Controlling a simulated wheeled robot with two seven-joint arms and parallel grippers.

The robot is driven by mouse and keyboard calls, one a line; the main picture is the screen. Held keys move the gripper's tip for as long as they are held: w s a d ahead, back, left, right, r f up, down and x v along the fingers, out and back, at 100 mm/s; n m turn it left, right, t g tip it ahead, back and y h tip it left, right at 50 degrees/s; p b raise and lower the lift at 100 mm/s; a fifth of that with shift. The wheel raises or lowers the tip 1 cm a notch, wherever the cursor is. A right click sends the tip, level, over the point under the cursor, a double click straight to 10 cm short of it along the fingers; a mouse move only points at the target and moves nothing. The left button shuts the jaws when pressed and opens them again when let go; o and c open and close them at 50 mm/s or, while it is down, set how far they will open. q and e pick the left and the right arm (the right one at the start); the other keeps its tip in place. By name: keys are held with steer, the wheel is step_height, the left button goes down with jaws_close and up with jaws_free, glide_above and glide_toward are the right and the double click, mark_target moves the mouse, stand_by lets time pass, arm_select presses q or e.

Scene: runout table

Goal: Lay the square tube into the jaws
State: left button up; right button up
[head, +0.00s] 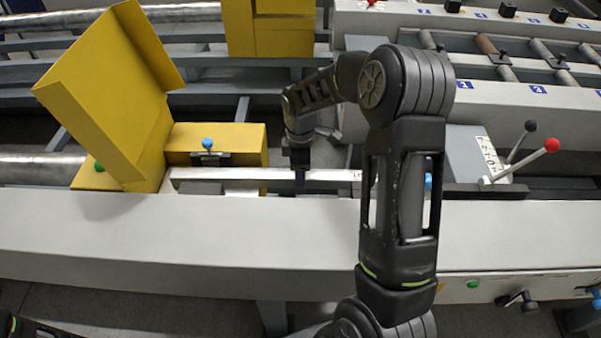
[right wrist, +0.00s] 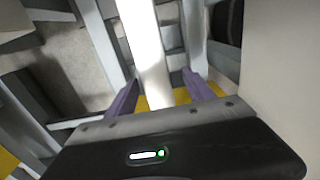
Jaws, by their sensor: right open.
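The square tube (head: 235,174) is a long pale bar lying level from left to right along the back edge of the grey beam. Its left part runs along the front of a yellow block with a blue knob (head: 207,144); its right part passes behind my right arm. I cannot tell how it sits in the jaws. My right gripper (head: 299,181) is at the middle of the tube, pointing down. In the right wrist view its two purple fingers (right wrist: 160,80) are apart, one on each side of the tube (right wrist: 146,50).
A tall yellow guard (head: 105,100) stands at the left. At the right are levers with a red knob (head: 551,146) and a black knob (head: 530,126). The grey beam top (head: 180,230) in front is clear. Rollers (head: 487,46) lie at the back right.

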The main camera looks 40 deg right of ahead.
steer(key=shift+r, duration=3.95)
